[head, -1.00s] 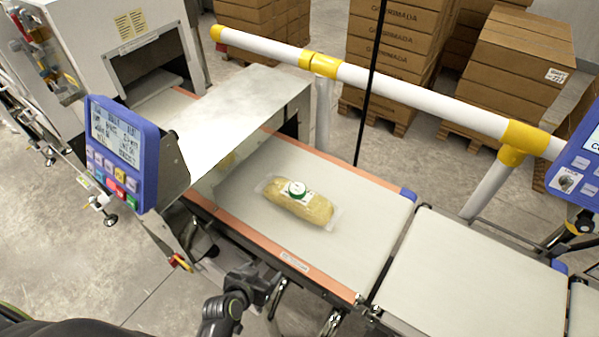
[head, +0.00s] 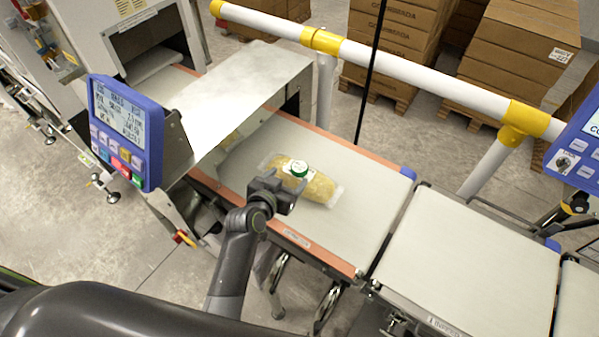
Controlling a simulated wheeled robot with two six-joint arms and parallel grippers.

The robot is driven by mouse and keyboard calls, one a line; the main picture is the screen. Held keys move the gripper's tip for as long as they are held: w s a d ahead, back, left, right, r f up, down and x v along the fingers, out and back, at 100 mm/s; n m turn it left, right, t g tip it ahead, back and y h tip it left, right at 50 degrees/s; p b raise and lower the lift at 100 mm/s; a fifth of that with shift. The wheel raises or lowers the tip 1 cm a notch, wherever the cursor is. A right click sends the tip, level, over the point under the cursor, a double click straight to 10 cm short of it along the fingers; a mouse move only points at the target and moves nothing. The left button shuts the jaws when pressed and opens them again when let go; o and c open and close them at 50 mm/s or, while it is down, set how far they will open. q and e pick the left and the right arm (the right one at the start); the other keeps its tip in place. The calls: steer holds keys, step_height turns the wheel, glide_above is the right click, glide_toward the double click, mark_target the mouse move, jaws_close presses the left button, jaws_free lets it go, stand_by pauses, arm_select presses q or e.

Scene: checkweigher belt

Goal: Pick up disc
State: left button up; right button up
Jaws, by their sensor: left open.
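The disc (head: 299,168) is small, green and white, and sits on top of a clear pack of yellowish food (head: 322,188). The pack lies flat on the pale belt (head: 352,222), past the metal tunnel's exit. My left gripper (head: 284,186) is open, just in front of and to the left of the disc. It overlaps the near edge of the pack in this view, and no contact with the disc can be made out. My right gripper is not in view.
A metal cover (head: 235,85) spans the belt at the left. A blue display (head: 122,130) stands at the near left, another blue panel (head: 575,150) at the right. A white and yellow rail (head: 420,80) runs behind. The right belt section (head: 465,260) is bare.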

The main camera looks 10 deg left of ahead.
mark_target(299, 167)
arm_select(q)
steer(key=shift+b+x, duration=0.35)
steer(key=shift+x, duration=0.85)
steer(key=b+x, duration=0.3)
steer(key=x, duration=0.1)
steer(key=shift+w+d+f, duration=0.1)
steer(key=shift+d+f, duration=0.05)
steer(key=shift+f, duration=0.05)
steer(key=shift+w+b, duration=0.35)
steer(key=shift+w, duration=0.05)
steer(key=shift+s, duration=0.1)
steer(key=shift+c, duration=0.5)
steer(key=c, duration=1)
